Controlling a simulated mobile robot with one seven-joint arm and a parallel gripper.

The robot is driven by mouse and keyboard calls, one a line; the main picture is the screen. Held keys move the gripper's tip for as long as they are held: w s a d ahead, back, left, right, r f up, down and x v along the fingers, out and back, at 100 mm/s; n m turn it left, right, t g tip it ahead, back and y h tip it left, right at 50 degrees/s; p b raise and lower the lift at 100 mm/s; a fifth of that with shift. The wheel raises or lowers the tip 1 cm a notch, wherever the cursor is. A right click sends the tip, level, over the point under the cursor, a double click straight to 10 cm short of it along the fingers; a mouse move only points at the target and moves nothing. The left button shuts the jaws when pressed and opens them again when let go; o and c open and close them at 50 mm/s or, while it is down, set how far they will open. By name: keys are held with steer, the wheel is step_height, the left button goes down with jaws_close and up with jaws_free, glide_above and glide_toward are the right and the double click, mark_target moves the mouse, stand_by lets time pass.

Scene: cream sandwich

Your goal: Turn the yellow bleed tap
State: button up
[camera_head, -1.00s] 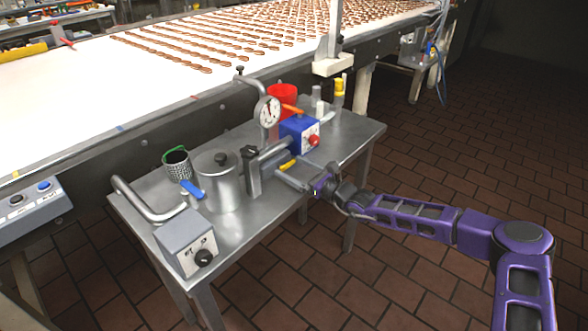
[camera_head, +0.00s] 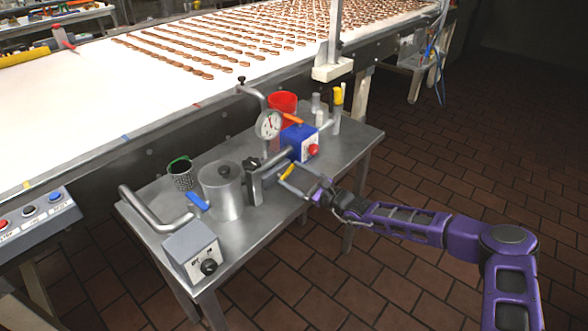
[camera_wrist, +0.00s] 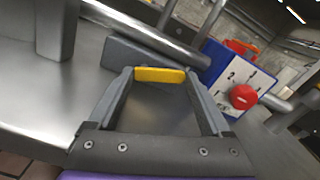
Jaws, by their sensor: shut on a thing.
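The yellow bleed tap (camera_head: 287,172) is a small yellow handle on the front side of the steel pipework, at the near edge of the metal table. In the wrist view the yellow tap (camera_wrist: 160,75) lies crosswise between my two fingertips, one finger at each end. My gripper (camera_head: 299,178) reaches in from the right and is shut on the tap; its fingers stay apart by the tap's length. The tap's mounting behind it is mostly hidden.
A blue box with a red knob (camera_head: 299,142) stands just behind my gripper. A pressure gauge (camera_head: 268,125), a steel pot (camera_head: 222,190), a red cup (camera_head: 283,105) and a grey control box (camera_head: 191,251) share the table. Open tiled floor lies to the right.

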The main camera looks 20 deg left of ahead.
stand_by(0.3)
steer(key=o, duration=1.2)
steer(key=shift+c, duration=0.2)
steer(key=p+v, duration=0.1)
steer(key=v, duration=1.6)
steer(key=shift+d, duration=0.2)
steer(key=shift+s, duration=0.15)
